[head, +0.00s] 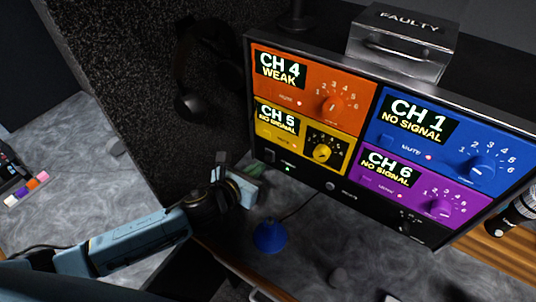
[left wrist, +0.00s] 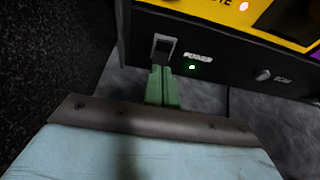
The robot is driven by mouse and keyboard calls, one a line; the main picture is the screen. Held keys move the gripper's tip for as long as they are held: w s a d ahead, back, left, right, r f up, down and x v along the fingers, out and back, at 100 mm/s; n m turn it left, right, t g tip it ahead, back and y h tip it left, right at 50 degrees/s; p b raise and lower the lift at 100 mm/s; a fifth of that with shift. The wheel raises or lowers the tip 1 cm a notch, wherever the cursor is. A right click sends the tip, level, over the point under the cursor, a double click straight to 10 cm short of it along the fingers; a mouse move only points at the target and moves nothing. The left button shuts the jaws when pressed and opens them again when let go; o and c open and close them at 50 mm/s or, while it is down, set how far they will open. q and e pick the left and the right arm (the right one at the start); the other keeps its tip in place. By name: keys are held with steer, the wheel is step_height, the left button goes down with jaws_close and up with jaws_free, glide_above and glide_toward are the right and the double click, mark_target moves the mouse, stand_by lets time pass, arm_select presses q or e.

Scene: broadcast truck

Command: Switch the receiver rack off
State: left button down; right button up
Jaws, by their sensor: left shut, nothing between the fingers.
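The receiver rack (head: 330,187) is a black frame with orange, blue, yellow and purple channel units. Their displays are lit. Its power switch (left wrist: 163,47) is a small rocker at the lower left of the front, beside the POWER label and a lit green light (left wrist: 192,67). The switch shows small in the head view (head: 269,156). My left gripper (left wrist: 162,72) is shut and empty, with its green fingertips just below the switch. I cannot tell whether they touch it. In the head view the left gripper (head: 252,167) is at the rack's lower left corner. My right gripper is not in view.
A metal box labelled FAULTY (head: 402,42) stands on the rack. Headphones (head: 205,65) hang on the dark partition (head: 120,65) at left. A blue cone-shaped object (head: 269,236) sits on the grey desk below. A dark cylindrical object (head: 515,215) is at the right edge.

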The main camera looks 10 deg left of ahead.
arm_select(q)
steer(key=shift+x, duration=1.4)
stand_by(0.5)
steer(key=shift+s, duration=0.1)
steer(key=shift+p+v, duration=0.65)
steer(key=shift+v, duration=0.35)
steer(key=shift+p+v, duration=1.2)
steer(key=shift+v, duration=1.25)
